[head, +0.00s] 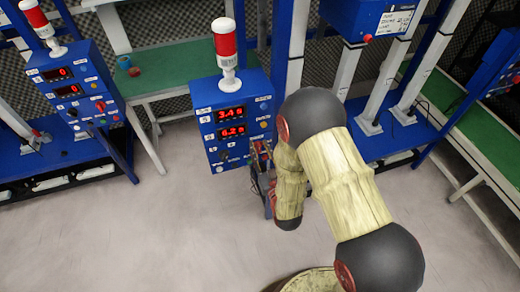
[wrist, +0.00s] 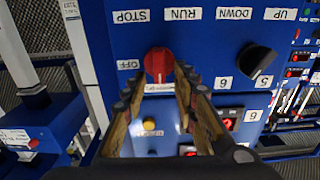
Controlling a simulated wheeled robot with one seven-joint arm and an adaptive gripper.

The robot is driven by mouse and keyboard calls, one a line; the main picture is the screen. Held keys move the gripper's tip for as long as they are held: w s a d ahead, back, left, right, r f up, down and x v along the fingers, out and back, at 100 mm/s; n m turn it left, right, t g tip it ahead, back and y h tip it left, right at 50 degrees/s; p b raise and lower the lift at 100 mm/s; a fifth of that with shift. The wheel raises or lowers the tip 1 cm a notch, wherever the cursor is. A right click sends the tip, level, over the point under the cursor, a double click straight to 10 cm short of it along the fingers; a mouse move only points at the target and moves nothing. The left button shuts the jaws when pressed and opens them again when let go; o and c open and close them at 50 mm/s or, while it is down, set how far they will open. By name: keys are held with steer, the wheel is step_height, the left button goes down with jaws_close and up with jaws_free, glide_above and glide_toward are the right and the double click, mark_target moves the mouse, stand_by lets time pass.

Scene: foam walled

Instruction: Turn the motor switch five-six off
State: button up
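In the wrist view the blue control panel (wrist: 205,50) appears upside down. A red rotary knob (wrist: 158,64) sits beside an OFF label (wrist: 128,65). A black rotary knob (wrist: 258,62) sits to its right, by labels 5 (wrist: 263,81) and 6 (wrist: 223,83). My gripper (wrist: 157,82) is open, its fingertips on either side of the red knob's lower part; I cannot tell whether they touch it. In the head view the blue control box (head: 232,95) has two lit red displays. My gripper (head: 262,162) is at its lower right edge, partly hidden by my arm.
A red-and-white signal lamp (head: 226,50) tops the box. Another blue box (head: 75,85) stands at the left. Green-topped benches (head: 180,68) lie behind and at the right. Grey floor (head: 120,235) is clear in front.

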jaws_close()
stand_by(0.6)
